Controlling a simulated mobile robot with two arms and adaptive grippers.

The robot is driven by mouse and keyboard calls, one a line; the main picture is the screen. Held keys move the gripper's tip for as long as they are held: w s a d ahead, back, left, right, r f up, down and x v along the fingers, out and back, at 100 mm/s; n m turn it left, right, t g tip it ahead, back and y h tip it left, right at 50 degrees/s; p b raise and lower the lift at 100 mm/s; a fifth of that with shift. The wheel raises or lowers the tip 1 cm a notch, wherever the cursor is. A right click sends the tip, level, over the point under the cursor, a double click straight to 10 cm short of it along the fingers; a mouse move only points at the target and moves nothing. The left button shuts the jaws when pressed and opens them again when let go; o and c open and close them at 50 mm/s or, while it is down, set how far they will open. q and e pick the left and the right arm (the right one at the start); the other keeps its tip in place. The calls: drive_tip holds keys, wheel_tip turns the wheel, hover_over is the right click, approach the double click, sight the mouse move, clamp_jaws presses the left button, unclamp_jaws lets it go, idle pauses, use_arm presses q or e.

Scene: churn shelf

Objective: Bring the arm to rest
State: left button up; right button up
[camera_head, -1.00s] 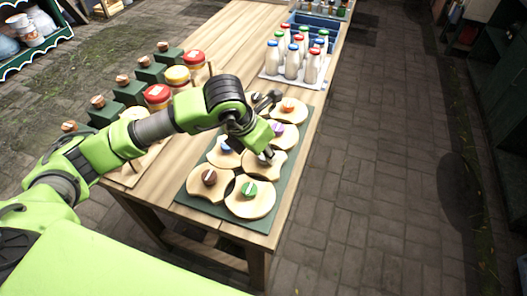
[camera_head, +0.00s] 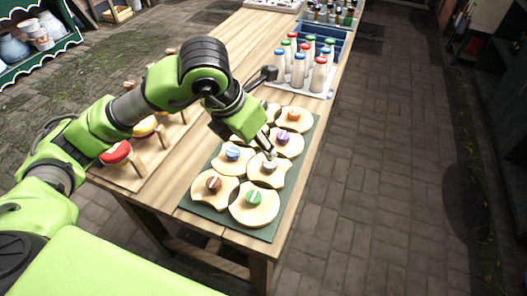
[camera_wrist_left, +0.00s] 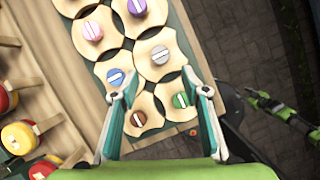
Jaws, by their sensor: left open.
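My left gripper (camera_head: 268,152) is open and points down over the green mat (camera_head: 270,234), with its tips near the white knob in the head view. In the left wrist view the open jaws (camera_wrist_left: 160,94) have nothing between them.
Milk bottles (camera_head: 299,70) with red, blue and green caps stand on a white tray farther along the wooden table (camera_head: 183,215). The paved floor to the right is clear.

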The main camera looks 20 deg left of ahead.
use_arm(q)
drive_tip(key=shift+v, duration=1)
